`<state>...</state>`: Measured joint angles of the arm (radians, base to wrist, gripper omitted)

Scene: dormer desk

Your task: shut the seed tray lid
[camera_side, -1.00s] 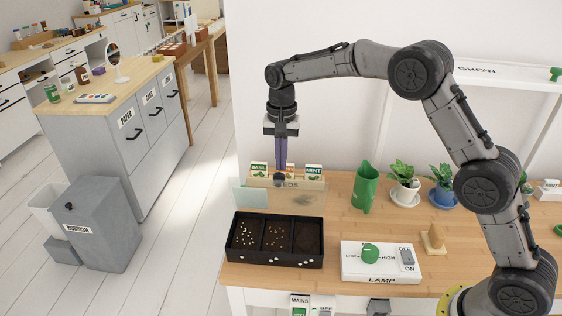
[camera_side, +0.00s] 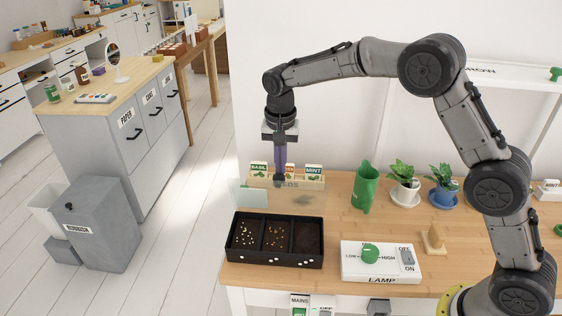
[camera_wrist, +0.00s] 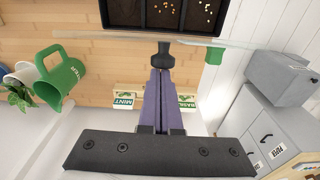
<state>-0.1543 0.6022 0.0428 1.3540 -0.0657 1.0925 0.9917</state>
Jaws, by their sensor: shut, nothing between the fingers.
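The seed tray (camera_side: 232,259) is a black box with three compartments at the front left of the desk. Its clear lid (camera_side: 252,197) stands raised, roughly upright, along the tray's back edge. The lid shows nearly edge-on in the wrist view (camera_wrist: 225,43), with a black knob (camera_wrist: 162,56) on its wall side. My gripper (camera_side: 280,178) points down behind the lid, its purple fingers shut and empty. In the wrist view the fingertips (camera_wrist: 161,72) are right at the knob; I cannot tell whether they touch it.
A seed packet box (camera_side: 313,183) with packets stands close behind the lid. A green watering can (camera_side: 363,188) and potted plants (camera_side: 403,180) are to the right. A white lamp control box (camera_side: 380,263) sits right of the tray. Bare desk lies between.

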